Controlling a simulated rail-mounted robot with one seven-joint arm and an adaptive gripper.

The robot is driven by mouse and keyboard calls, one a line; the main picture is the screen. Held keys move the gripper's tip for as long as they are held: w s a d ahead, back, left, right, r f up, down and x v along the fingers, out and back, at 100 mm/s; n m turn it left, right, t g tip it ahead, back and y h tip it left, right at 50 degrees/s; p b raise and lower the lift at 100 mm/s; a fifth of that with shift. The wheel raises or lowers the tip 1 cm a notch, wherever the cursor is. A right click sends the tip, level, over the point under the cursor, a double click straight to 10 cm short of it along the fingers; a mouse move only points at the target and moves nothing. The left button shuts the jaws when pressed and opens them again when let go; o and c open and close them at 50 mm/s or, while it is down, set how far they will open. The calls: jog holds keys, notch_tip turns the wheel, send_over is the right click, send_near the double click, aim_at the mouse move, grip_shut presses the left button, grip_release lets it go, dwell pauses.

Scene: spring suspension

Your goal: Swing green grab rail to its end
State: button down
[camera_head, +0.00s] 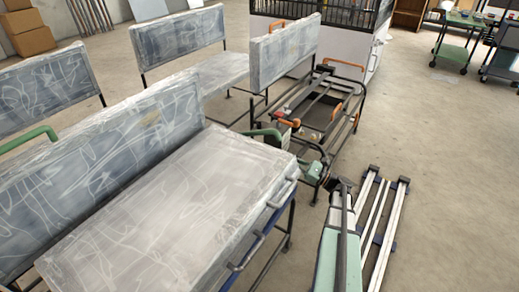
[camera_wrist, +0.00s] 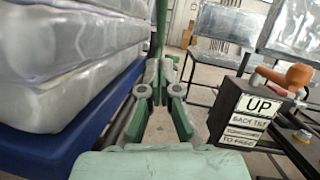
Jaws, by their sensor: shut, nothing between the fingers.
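A green grab rail (camera_head: 265,133) curves out beside the end of the front padded seat, at the middle of the head view. In the wrist view a green upright bar (camera_wrist: 160,28), apparently this rail, rises just beyond the fingertips. My gripper (camera_wrist: 161,68) is shut and empty, with its tips close to the bar; I cannot tell whether they touch it. In the head view my gripper (camera_head: 309,172) is small and lies below and right of the rail.
The plastic-wrapped seat (camera_head: 175,220) on its blue base (camera_wrist: 85,140) stands close at the left of my gripper. A black box marked "UP" (camera_wrist: 243,112) with an orange handle (camera_wrist: 298,76) is at the right. A bare metal frame (camera_head: 345,115) stands behind. Concrete floor (camera_head: 440,130) is clear at right.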

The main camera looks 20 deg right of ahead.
jog(key=r+b+x, duration=0.2)
jog(key=b+x, duration=0.1)
jog(key=x, duration=1)
jog(key=shift+s+r+b, duration=0.25)
jog(key=shift+s+b, duration=0.15)
jog(key=shift+s, duration=0.05)
jog(key=shift+d+r, duration=0.1)
